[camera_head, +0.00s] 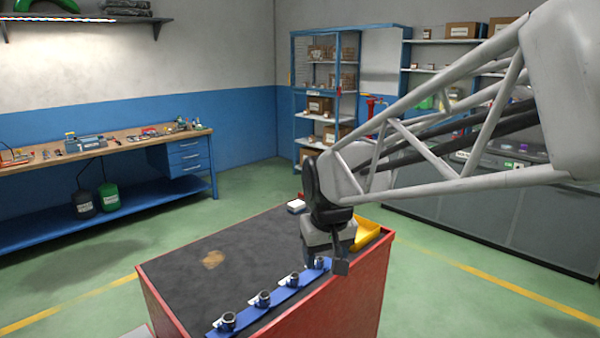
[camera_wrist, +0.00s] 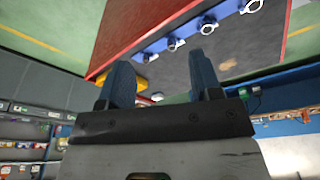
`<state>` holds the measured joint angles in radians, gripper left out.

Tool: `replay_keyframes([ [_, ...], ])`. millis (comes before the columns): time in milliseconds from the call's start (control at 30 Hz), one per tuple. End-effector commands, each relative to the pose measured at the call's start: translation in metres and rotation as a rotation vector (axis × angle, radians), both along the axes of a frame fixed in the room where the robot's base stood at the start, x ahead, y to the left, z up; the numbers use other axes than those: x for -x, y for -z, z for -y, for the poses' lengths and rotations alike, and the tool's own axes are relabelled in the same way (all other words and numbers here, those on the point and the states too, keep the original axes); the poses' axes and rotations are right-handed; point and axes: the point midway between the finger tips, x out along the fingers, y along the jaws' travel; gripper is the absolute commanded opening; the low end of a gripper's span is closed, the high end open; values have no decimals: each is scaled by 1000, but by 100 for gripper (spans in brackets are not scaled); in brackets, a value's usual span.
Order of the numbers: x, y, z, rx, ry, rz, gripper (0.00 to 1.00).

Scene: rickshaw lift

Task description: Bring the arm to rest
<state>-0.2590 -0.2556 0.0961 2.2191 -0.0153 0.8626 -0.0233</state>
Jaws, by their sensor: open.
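My gripper (camera_head: 327,266) hangs over the right part of the red cabinet with the dark top, near the far end of a blue rail. In the wrist view my gripper (camera_wrist: 163,82) shows two dark blue fingers spread apart with nothing between them. My white truss arm reaches in from the right in the head view. The blue rail (camera_head: 240,318) carries several dark round clamps with white parts. The rail's far end is partly hidden by the gripper, and I cannot tell whether they touch.
The red cabinet (camera_head: 368,300) has a dark top (camera_head: 210,245) with a tan patch. A yellow bin (camera_head: 368,234) and a small white-topped box (camera_head: 296,206) sit at its back. A workbench (camera_head: 100,150) stands left, shelves (camera_head: 322,90) behind, grey cabinets (camera_head: 480,215) right. Green floor is clear between.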

Motion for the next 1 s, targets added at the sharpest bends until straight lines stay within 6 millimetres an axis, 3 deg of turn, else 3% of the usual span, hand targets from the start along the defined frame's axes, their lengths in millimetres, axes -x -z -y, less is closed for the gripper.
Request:
replay_keyframes([
  [200,47,-2,43,-4,72,4,59],
  [500,112,4,89,-9,170,8,59],
  [800,176,19,122,-12,260,11,59],
  [1000,202,27,133,-14,299,13,59],
])
